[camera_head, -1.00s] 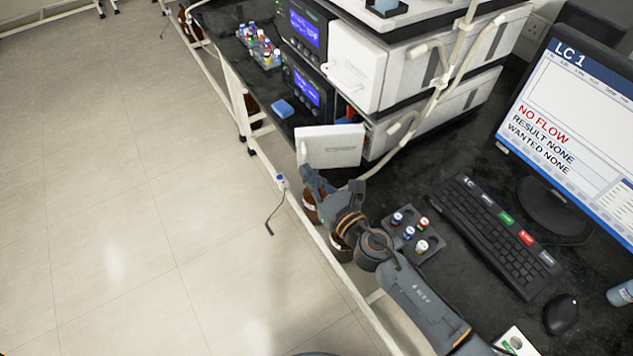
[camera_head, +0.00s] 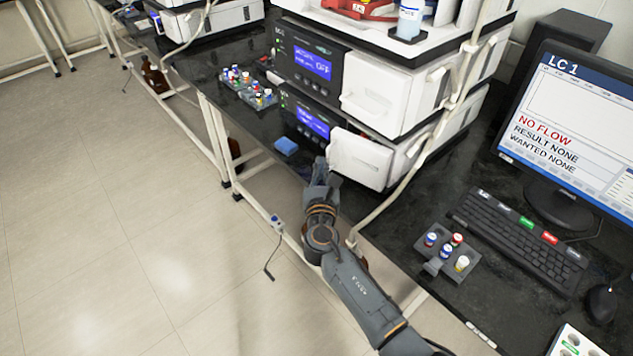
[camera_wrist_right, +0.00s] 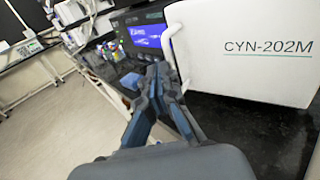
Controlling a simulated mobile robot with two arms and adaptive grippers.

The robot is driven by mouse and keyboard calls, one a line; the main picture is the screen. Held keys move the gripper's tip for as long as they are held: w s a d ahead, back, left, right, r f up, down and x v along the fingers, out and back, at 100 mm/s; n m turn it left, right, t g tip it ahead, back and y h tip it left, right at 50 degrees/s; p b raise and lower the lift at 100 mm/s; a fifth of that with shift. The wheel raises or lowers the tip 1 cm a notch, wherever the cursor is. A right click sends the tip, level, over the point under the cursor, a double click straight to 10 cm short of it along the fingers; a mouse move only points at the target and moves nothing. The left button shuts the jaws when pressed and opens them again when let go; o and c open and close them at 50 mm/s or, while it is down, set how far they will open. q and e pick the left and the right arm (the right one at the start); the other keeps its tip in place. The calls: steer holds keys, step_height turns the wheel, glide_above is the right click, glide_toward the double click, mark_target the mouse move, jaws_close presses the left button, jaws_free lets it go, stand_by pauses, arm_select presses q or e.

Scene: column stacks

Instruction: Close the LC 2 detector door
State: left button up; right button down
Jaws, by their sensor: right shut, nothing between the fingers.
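A white lower detector door (camera_head: 360,158) stands angled out from the front of the middle instrument stack, partly open. In the right wrist view the white door (camera_wrist_right: 245,55) fills the upper right and reads CYN-202M; a curved white handle shows at its left edge. My right gripper (camera_head: 320,168) is at the door's lower left side. Its fingers (camera_wrist_right: 158,75) are shut and empty, just left of the door and close to the handle; I cannot tell whether they touch it. My left gripper is not in view.
An upper white door (camera_head: 385,97) sits flush above. A blue block (camera_head: 286,146) and a vial rack (camera_head: 250,90) lie left on the black bench. A second vial rack (camera_head: 447,252), keyboard (camera_head: 515,240) and monitor (camera_head: 575,140) are to the right. A hose (camera_head: 425,145) hangs beside the stack.

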steer(key=w, duration=0.1)
steer(key=w+d, duration=0.1)
steer(key=w, duration=0.1)
steer(key=shift+w+b, duration=0.2)
steer(key=shift+b, duration=0.15)
stand_by(0.3)
steer(key=shift+d, duration=0.1)
